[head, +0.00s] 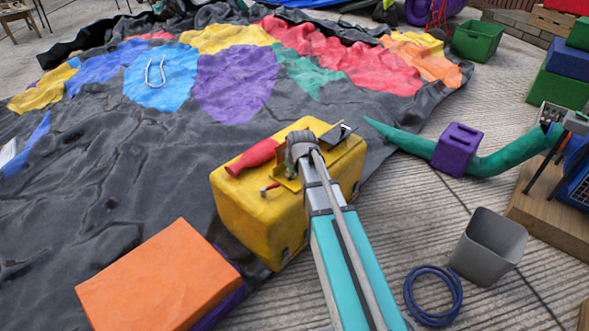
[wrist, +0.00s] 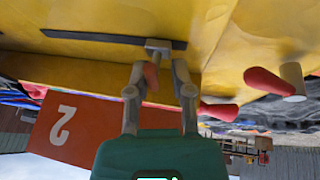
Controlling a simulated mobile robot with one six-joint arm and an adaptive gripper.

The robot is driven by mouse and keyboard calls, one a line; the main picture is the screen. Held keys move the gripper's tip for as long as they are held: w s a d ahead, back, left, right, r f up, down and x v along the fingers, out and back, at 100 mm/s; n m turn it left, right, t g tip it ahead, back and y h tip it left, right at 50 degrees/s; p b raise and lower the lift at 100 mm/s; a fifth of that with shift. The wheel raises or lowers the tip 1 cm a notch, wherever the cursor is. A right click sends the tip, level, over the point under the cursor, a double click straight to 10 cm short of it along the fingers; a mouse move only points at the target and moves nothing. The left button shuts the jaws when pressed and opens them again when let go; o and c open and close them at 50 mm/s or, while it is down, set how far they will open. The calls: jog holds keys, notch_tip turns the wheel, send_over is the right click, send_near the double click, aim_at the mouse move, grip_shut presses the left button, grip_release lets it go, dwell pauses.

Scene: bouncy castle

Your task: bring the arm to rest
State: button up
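My arm, with a teal link, reaches from the bottom edge of the head view up over a yellow box (head: 245,210). Its far end hides my gripper's fingers there. In the wrist view my gripper (wrist: 159,68) shows two grey fingers standing apart. A small grey block with a long dark strip (wrist: 110,38) lies just past the fingertips, against the yellow surface (wrist: 85,70). A bit of red shows near the left finger; I cannot tell whether anything touches it. A red-handled tool (head: 252,157) lies on the box, left of my arm.
An orange box (head: 160,280) stands at lower left; a grey bin (head: 488,245) and a blue coil (head: 433,295) are at lower right. A purple block (head: 457,149) sits by a green tube (head: 510,153). Crumpled dark sheeting (head: 90,190) with coloured panels covers the left.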

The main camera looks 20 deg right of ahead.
jog(key=shift+o, duration=1.4)
jog(key=shift+w, duration=0.1)
jog(key=shift+r, duration=0.1)
